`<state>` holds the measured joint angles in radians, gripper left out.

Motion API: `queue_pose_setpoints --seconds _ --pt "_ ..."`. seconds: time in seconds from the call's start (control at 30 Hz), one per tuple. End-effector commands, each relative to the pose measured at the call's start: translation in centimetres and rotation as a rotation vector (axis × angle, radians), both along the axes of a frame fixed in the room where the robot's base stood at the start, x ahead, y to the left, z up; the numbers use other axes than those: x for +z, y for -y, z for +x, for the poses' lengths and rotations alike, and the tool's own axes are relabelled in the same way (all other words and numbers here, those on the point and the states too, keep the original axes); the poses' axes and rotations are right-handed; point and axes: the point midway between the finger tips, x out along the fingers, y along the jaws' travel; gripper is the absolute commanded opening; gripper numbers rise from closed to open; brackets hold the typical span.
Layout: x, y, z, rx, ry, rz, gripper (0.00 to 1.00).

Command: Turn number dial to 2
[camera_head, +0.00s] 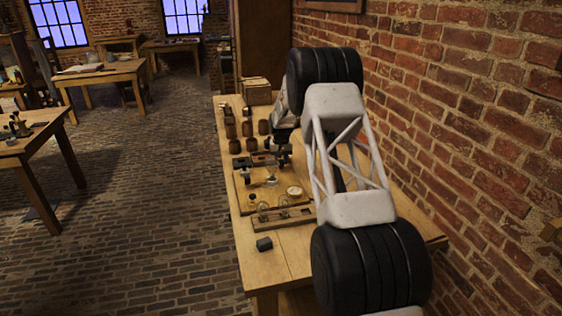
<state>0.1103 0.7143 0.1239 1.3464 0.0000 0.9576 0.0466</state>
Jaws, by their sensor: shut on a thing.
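My arm reaches over the workbench from the front right. My gripper (284,140) is small and partly hidden behind the arm at the far part of the bench. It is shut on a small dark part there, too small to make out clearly. A wooden board (243,199) with metal fittings lies in front of it. A small round pale dial face (294,191) sits on the board's right side, apart from my gripper. No number or pointer position can be read. I cannot tell whether the held part is the number dial.
A wooden box (257,91) is at the back. A long wooden piece (283,219) and a small dark block (264,244) lie nearer. A brick wall (480,130) bounds the right. The front-left bench top is clear.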

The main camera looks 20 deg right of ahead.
Motion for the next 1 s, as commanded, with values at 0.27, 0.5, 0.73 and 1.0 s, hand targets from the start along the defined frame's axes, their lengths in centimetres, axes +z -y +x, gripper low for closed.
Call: queue_pose_setpoints --seconds 0.27,0.5,0.73,1.0 --pt "0.19 -0.01 0.07 -0.041 0.003 0.000 0.08" --pt "0.21 -0.02 0.08 -0.041 0.003 0.000 0.08" --pt "0.13 0.00 0.05 -0.040 0.002 0.000 0.57" --pt "0.12 0.00 0.04 -0.040 0.001 0.000 0.57"
